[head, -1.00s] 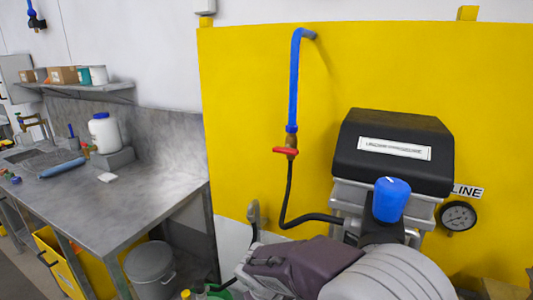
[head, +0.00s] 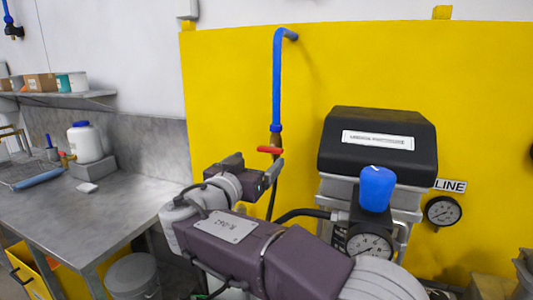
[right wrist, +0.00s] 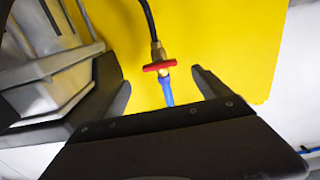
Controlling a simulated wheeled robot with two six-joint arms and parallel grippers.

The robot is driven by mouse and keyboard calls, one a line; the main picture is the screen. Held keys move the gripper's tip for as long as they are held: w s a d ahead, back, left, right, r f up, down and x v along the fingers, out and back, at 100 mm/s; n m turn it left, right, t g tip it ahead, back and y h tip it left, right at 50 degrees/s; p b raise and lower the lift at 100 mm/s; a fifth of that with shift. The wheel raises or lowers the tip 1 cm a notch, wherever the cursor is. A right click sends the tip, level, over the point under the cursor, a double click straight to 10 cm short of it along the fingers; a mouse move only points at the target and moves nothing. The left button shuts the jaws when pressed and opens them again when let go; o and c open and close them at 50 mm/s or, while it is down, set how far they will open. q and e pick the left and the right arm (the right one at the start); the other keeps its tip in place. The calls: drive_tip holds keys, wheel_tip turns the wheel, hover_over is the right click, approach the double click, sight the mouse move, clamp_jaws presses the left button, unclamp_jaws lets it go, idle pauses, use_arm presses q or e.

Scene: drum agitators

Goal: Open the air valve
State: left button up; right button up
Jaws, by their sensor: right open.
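The air valve is a brass body with a red handle (head: 269,149), at the lower end of a blue pipe (head: 277,85) on the yellow panel. The handle lies crosswise to the pipe. My right gripper (head: 273,170) is just below the handle in the head view and covers part of the valve body and black hose. In the right wrist view the red handle (right wrist: 160,66) shows ahead, between the two spread fingers of my right gripper (right wrist: 153,72). The gripper is open and empty; I cannot tell whether it touches the valve. My left gripper is out of view.
A black-topped machine with a blue cap (head: 377,188) and a gauge (head: 369,246) stands right of the valve. Another gauge (head: 443,211) is on the panel (head: 232,110). A steel bench (head: 90,215) with a white jar (head: 86,142) is at left.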

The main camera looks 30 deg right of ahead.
sight(269, 151)
drive_tip(key=p+x, duration=0.2)
drive_tip(key=x, duration=0.4)
drive_tip(key=shift+w+d+r, duration=0.1)
drive_tip(key=shift+w+d, duration=0.05)
drive_tip(key=shift+d, duration=0.05)
drive_tip(key=shift+w+d, duration=0.2)
